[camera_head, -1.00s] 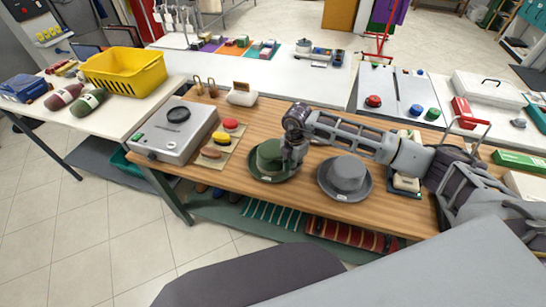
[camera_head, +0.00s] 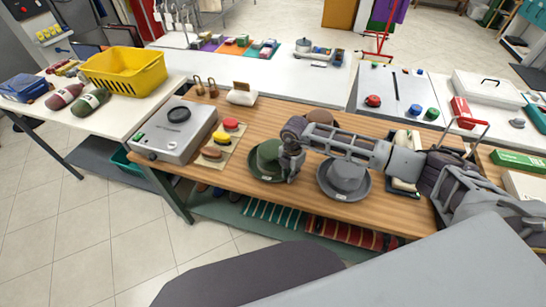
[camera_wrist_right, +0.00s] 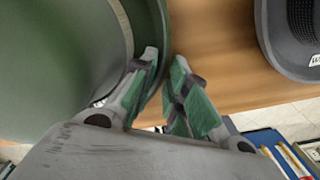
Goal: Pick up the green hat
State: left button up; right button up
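The green hat (camera_head: 266,158) sits crown up on the wooden table, with a small white tag on its front. My right gripper (camera_head: 291,164) is at the right side of its brim. In the right wrist view the hat (camera_wrist_right: 60,60) fills the left side. There my right gripper's fingertips (camera_wrist_right: 165,62) are close together, one over the brim and one outside it, with the brim edge between them. The hat rests on the table, not visibly raised. My left gripper is not in view.
A grey hat (camera_head: 344,178) stands just right of the green one, under my right forearm. A brown hat (camera_head: 320,117) is partly hidden behind the arm. A grey machine (camera_head: 175,130) and a mat with colored pads (camera_head: 218,150) are to the left.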

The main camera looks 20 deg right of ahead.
grip_shut()
jog(key=shift+r, duration=0.15)
notch_tip(320, 180, up, 10)
jog(key=b, duration=0.1)
dwell(0.6)
